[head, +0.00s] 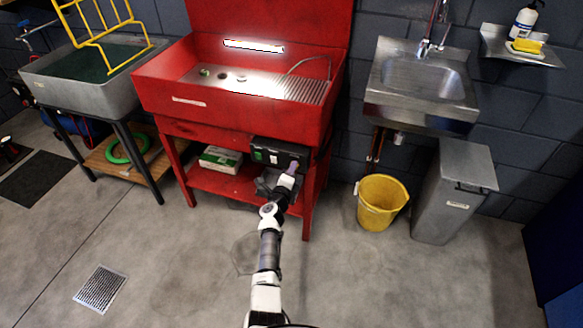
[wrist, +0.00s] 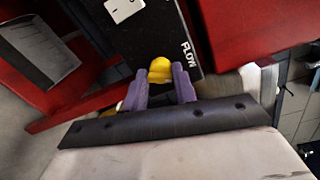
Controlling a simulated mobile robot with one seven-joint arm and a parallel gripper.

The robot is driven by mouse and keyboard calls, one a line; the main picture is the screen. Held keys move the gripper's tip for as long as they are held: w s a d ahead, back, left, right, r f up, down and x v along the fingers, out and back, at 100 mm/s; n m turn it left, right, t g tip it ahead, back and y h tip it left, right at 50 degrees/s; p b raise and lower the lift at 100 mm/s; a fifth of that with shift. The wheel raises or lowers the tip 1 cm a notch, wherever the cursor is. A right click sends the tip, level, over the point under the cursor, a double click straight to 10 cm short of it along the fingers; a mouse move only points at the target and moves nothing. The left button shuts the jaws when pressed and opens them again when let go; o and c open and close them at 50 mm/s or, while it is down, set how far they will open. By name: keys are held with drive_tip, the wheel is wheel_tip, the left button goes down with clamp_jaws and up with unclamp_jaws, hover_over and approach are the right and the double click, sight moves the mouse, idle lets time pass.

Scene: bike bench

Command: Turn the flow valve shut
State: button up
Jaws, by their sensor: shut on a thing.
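The flow valve is a yellow knob (wrist: 160,70) below the word FLOW on a black control box (wrist: 145,38). In the wrist view my gripper (wrist: 162,82) has its two purple fingers on either side of the knob, shut on it. In the head view the box (head: 277,153) is mounted under the red wash basin, and my gripper (head: 293,168) reaches its right part. The knob is hidden in the head view. The wrist picture is tilted, so I cannot tell how far the knob is turned.
The red parts washer (head: 160,95) stands over the box, with a red lower shelf holding a green and white carton (head: 220,159). A red leg is close right of my gripper. A yellow bucket (head: 381,203) and a grey bin (head: 452,195) stand farther right. The floor in front is clear.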

drive_tip(key=shift+r+n+p, duration=0.15)
drive_tip(key=shift+n+p, duration=0.8)
drive_tip(key=shift+n, duration=0.95)
drive_tip(key=o, duration=0.9)
drive_tip(key=shift+o, duration=0.2)
drive_tip(key=p+v, duration=0.5)
drive_tip(key=v, duration=0.8)
drive_tip(key=shift+s+a, duration=0.25)
drive_tip(key=shift+s, duration=0.1)
